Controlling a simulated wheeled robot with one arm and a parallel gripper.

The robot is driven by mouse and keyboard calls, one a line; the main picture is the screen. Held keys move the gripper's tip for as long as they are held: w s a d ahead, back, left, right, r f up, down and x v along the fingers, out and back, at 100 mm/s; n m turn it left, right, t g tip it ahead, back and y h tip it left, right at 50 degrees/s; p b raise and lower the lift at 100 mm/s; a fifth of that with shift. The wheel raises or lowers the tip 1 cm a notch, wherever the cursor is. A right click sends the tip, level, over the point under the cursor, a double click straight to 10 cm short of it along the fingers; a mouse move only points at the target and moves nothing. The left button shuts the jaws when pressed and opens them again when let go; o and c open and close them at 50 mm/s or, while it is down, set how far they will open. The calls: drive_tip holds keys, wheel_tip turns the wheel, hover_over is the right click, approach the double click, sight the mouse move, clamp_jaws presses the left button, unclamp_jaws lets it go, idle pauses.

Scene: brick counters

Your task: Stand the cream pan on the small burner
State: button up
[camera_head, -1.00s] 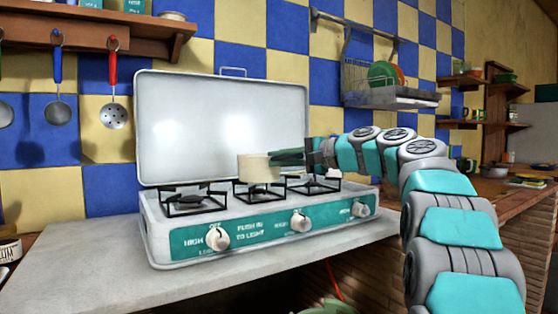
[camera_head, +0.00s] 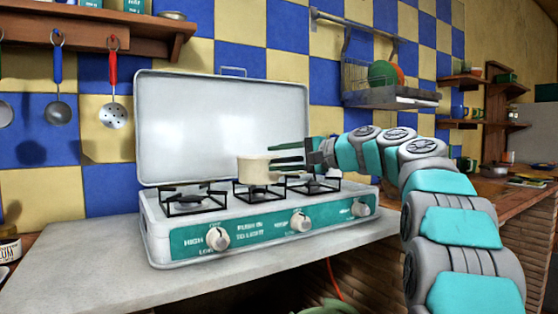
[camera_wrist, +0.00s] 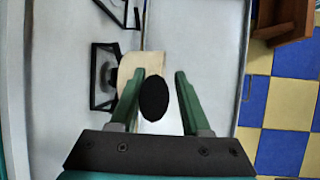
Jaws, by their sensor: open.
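The cream pan (camera_head: 253,172) stands upright on the middle burner (camera_head: 245,193) of the white camping stove. It partly hides that burner, and I cannot tell from burner size which is the small one. My gripper (camera_head: 273,160) is open at the pan's right side, with its green fingers apart. In the wrist view, part of the cream pan (camera_wrist: 128,68) shows just beyond the left finger of my gripper (camera_wrist: 160,73). A dark oval lies between the fingers, seemingly the handle's end, with a gap to the right finger.
The stove (camera_head: 160,240) has a raised lid (camera_head: 220,125) behind the burners. A left burner (camera_head: 195,203) and a right burner (camera_head: 318,186) are empty. A wire rack (camera_head: 365,85) hangs above right. The counter (camera_head: 90,258) is clear at front left.

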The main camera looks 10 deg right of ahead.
drive_tip(key=v, duration=1.2)
idle(1.6)
drive_tip(key=shift+o, duration=0.4)
